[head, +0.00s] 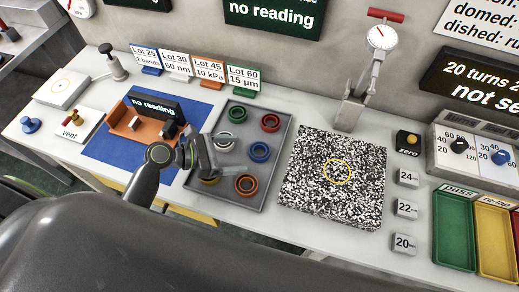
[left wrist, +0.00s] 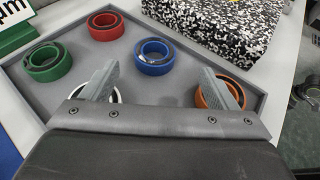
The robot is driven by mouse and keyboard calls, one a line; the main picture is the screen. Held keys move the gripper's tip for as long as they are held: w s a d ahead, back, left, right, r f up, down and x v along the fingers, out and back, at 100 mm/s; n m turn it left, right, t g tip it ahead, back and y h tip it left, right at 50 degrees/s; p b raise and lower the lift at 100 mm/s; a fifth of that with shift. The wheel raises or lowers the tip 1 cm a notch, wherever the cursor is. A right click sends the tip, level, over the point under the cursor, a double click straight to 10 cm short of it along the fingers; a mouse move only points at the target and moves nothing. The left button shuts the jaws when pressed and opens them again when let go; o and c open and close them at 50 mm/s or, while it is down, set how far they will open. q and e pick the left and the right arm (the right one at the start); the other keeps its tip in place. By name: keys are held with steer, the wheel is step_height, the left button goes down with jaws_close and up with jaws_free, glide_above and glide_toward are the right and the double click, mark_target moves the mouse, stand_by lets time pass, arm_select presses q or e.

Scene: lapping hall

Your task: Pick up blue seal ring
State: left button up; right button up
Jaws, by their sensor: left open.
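The blue seal ring (head: 260,152) lies in the grey tray (head: 232,202), at the right side of its middle row. In the left wrist view the blue ring (left wrist: 152,64) lies flat beyond the gap between my fingers, apart from them. My left gripper (head: 206,156) is open and empty over the tray's left side, left of the blue ring. In the left wrist view its two fingers (left wrist: 164,84) point towards the blue ring. They partly cover a white ring (left wrist: 86,93) and an orange ring (left wrist: 209,97). My right gripper is out of view.
Green (head: 240,114), red (head: 270,122) and white rings (head: 224,141) lie near the blue one; an orange ring (head: 246,185) lies in front. A yellowish ring is partly hidden under my gripper. A speckled block (head: 310,180) stands right of the tray.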

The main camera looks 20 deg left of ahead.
mark_target(266, 149)
arm_select(q)
steer(key=x, duration=0.3)
steer(key=p+x, duration=0.1)
steer(key=x, duration=0.3)
steer(key=shift+w, duration=0.4)
steer(key=shift+a, duration=0.1)
steer(key=c, duration=1.1)
